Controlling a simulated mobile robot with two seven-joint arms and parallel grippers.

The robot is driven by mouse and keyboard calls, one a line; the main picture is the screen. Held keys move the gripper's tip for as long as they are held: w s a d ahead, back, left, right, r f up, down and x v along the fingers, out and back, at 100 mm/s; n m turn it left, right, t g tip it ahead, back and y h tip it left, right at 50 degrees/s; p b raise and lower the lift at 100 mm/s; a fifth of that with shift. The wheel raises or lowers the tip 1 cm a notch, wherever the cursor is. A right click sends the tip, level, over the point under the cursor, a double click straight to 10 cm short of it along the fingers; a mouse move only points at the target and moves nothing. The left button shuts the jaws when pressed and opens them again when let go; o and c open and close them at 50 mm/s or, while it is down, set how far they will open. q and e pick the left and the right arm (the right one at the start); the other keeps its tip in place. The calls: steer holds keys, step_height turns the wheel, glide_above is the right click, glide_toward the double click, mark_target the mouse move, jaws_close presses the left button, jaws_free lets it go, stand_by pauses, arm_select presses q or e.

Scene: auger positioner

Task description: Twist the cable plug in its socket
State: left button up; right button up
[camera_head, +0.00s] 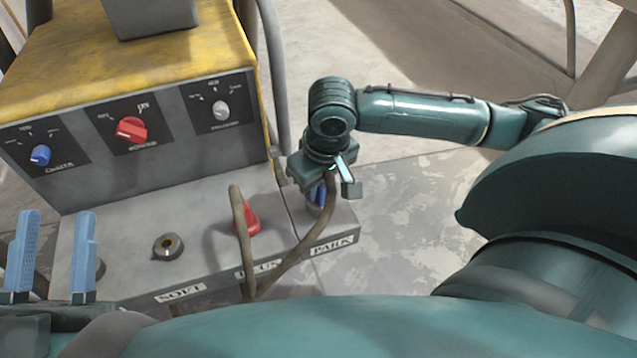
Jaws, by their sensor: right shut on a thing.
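My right gripper (318,192) points down over the position labelled PARK at the right end of the grey panel (205,275). It is shut on the cable plug, which is mostly hidden by the fingers and wrist. The brown cable (290,262) runs from this gripper down and left across the panel front. Whether the plug is fully seated cannot be seen. A red fitting (250,220) sits in the middle position, partly behind a cable length. A round brass-centred socket (168,246) above the SOFT label is empty. My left gripper (54,256) is open and empty at the lower left.
The yellow-topped machine (150,60) has a blue knob (40,155), a red knob (131,129) and a white knob (221,110) on its upright face. A grey hose (273,60) runs along its right side. The floor right of the panel is clear.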

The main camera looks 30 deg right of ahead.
jaws_close()
steer(key=shift+r+n+p, duration=0.1)
steer(key=shift+n+p, duration=0.2)
steer(key=shift+p, duration=0.25)
steer(key=shift+n+p, duration=1.4)
steer(key=shift+p, duration=0.05)
steer(key=shift+n+y+p, duration=0.3)
steer(key=shift+n+p, duration=0.2)
steer(key=shift+p, duration=0.1)
steer(key=shift+n, duration=0.3)
steer(key=shift+p, duration=0.3)
